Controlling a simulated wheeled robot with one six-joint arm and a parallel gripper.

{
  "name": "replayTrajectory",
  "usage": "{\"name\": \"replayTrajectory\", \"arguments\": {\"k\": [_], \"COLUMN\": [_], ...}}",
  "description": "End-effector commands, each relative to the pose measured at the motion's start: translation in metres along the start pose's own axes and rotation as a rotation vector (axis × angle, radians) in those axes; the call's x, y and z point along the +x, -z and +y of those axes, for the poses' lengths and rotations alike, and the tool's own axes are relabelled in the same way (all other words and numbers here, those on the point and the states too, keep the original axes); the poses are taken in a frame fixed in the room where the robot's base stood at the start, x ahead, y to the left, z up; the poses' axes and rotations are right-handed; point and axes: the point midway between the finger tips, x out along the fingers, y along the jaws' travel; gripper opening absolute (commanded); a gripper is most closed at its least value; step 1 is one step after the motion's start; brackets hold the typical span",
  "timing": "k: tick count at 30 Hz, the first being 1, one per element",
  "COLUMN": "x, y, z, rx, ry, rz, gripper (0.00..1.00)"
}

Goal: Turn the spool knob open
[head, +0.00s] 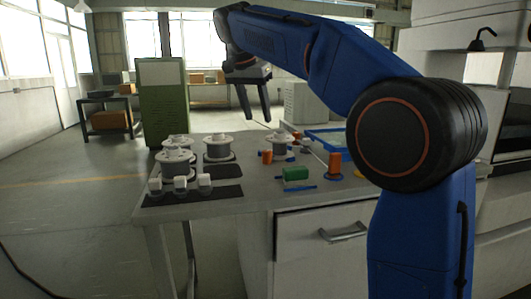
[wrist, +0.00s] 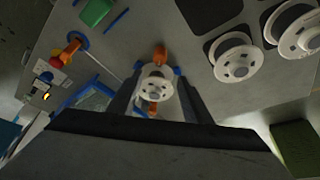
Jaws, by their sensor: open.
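My gripper (head: 256,117) hangs open and empty above the table, fingers pointing down. Below it a white spool (head: 283,146) stands on a mount. An orange knob (head: 266,156) sits at the spool's near left side, with another orange part behind it. In the wrist view the spool (wrist: 155,90) shows between my two fingers (wrist: 157,98), farther down than the fingertips. The orange knob (wrist: 159,55) shows just above the spool there, and a second orange part (wrist: 152,109) just below it. I cannot tell how far the knob is turned.
Several white spools (head: 218,148) stand on dark mats at the left of the table (head: 240,185). A green block (head: 295,173), an orange part with a blue base (head: 334,165) and a blue-rimmed tray (head: 330,138) are nearby. A green cabinet (head: 163,103) stands behind.

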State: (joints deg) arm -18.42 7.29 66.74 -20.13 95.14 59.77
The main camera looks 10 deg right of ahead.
Motion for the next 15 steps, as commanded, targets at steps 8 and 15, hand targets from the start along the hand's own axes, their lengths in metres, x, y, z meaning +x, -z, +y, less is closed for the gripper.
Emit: {"name": "replayTrajectory", "arguments": {"k": [8,15], "x": [0.048,0.091], "y": [0.000,0.000], "z": [0.001,0.001], "rx": [-0.001,-0.001], "ry": [-0.002,-0.002], "rz": [-0.001,-0.002], "gripper": [0.45,0.45]}}
